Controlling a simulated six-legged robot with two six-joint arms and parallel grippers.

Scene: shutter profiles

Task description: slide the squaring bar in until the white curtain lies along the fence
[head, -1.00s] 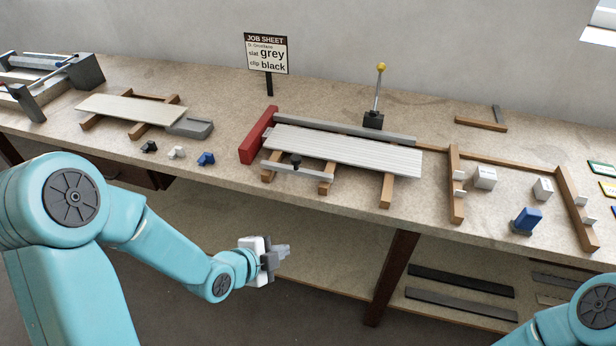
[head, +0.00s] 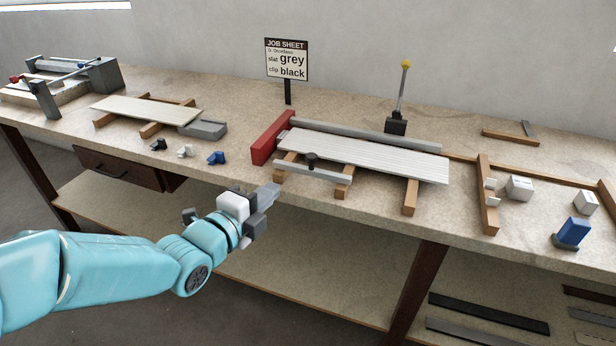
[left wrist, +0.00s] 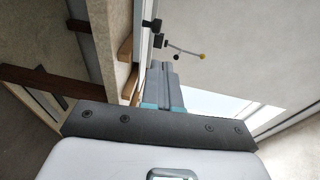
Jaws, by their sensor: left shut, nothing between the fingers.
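The white curtain (head: 375,160) of joined slats lies on wooden bearers, its left end near a red block (head: 272,138). The grey fence (head: 365,133) runs behind its far edge; I cannot tell whether they touch. The squaring bar (head: 325,174), a short grey bar with a black knob (head: 312,160), lies at the curtain's near side, with a narrow gap at its left part. My left gripper (head: 268,195) is shut and empty, in front of the bench edge, left of and nearer than the bar. Its fingers show in the left wrist view (left wrist: 163,88). My right gripper is out of view.
A lever with a yellow ball (head: 405,64) stands behind the fence. Black, white and blue clips (head: 216,158) lie left of the red block. A wooden frame with white blocks (head: 519,188) and a blue piece (head: 570,234) is at the right. A lower shelf (head: 300,270) runs under the bench.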

